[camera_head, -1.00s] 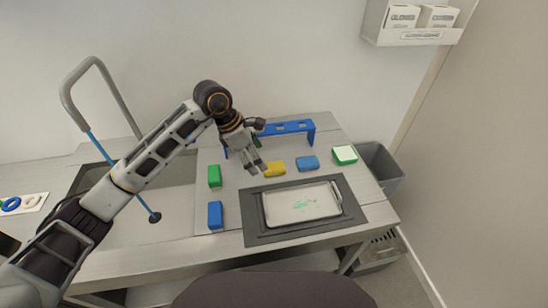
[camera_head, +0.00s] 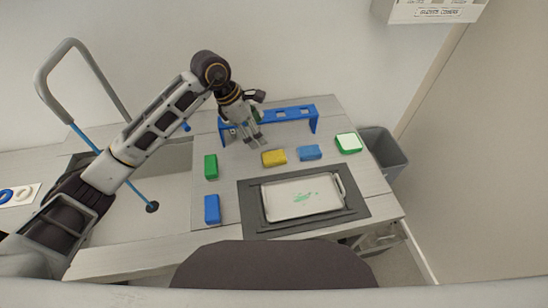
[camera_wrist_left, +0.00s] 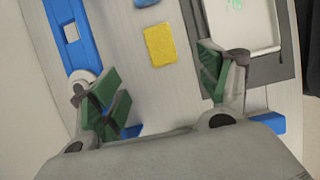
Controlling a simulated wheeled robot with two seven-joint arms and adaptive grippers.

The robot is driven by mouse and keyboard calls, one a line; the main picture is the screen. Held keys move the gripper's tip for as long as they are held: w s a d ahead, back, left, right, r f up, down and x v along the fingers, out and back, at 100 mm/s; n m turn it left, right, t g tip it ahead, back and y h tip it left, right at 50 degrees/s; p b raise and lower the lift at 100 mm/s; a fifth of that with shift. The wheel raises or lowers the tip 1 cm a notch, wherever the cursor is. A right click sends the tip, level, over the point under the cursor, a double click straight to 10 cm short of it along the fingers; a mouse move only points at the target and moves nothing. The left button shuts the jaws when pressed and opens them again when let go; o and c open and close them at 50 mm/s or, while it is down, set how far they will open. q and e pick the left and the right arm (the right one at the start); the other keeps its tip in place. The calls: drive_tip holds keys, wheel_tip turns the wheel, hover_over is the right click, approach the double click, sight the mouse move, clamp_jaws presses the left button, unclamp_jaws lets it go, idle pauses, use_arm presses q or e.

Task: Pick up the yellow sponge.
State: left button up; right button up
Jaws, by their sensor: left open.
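The yellow sponge (camera_head: 274,158) lies on the table between the blue rack and the tray, left of a blue sponge (camera_head: 310,152). In the left wrist view the yellow sponge (camera_wrist_left: 160,45) lies ahead of the jaws, between their directions. My left gripper (camera_head: 252,143) is above the table, up and left of the yellow sponge, open and empty. Its two green-padded fingers (camera_wrist_left: 160,85) are spread wide in the wrist view. My right gripper is not in view.
A white tray (camera_head: 268,207) with green smears sits on a dark mat (camera_head: 252,221). A blue rack (camera_head: 315,112) stands behind. A green block (camera_head: 211,167) and a blue block (camera_head: 212,209) lie left. A green-and-white sponge (camera_head: 348,143) lies right, near a grey bin (camera_head: 385,148). A sink is left.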

use_arm(q)
drive_tip(key=f, duration=0.1)
drive_tip(key=p, duration=0.1)
hover_over(274, 156)
drive_tip(key=a, duration=0.3)
drive_tip(key=shift+s+d+f, duration=0.1)
drive_tip(key=shift+d+f, duration=0.05)
drive_tip(key=shift+f, duration=1.6)
drive_tip(key=shift+s+d+f, duration=0.1)
drive_tip(key=shift+f, duration=1.65)
drive_tip(key=shift+p+x, duration=0.55)
drive_tip(key=shift+x, duration=0.4)
drive_tip(key=shift+p+x, duration=0.3)
drive_tip(key=shift+x, duration=1.35)
drive_tip(key=c, duration=1)
